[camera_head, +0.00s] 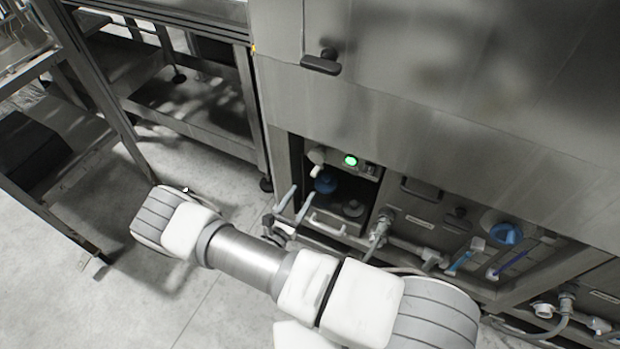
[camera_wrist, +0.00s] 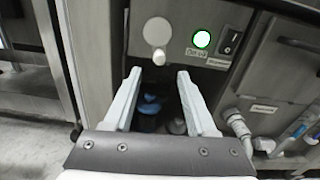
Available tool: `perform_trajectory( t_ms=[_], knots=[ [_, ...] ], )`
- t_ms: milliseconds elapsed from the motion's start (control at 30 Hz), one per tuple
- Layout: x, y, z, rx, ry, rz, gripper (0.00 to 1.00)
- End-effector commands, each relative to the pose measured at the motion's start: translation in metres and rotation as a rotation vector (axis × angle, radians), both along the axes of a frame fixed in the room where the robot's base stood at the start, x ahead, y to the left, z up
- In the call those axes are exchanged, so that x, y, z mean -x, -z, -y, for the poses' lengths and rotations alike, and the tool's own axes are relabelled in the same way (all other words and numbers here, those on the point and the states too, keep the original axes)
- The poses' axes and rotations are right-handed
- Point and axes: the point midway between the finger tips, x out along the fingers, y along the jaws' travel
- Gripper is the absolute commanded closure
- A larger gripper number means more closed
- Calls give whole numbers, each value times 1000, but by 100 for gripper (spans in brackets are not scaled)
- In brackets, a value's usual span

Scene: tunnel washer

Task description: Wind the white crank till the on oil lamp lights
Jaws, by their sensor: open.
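The white crank (camera_head: 317,162) sits on the small panel at the upper left of the open compartment. In the wrist view the crank (camera_wrist: 157,35) shows a round hub with its handle hanging below it. A round lamp (camera_head: 350,160) glows green to the right of the crank; it also shows in the wrist view (camera_wrist: 202,39). My gripper (camera_head: 302,192) is open and empty. In the wrist view its two fingers (camera_wrist: 159,74) lie below the crank's handle, one to each side, apparently not touching it.
Below the panel, the compartment holds a blue cap (camera_head: 325,184) and a dark cap. A black switch (camera_wrist: 231,38) sits right of the lamp. Pipes and a hose (camera_head: 378,228) stand to the right. A metal table frame (camera_head: 90,130) stands left, with bare floor before it.

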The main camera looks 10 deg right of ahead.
Motion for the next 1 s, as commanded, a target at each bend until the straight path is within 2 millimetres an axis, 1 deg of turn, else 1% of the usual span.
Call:
perform_trajectory(
  t_ms=[33, 200, 400, 567, 1000],
  knots=[
    [11, -1, -9, -1, -5, -2, 43],
    [40, 0, -29, -1, -3, -2, 43],
    [58, 0, -42, -1, -1, -2, 43],
    [63, 0, -45, -1, 0, -1, 43],
    [62, 1, -45, -1, 1, -1, 43]
  ],
)
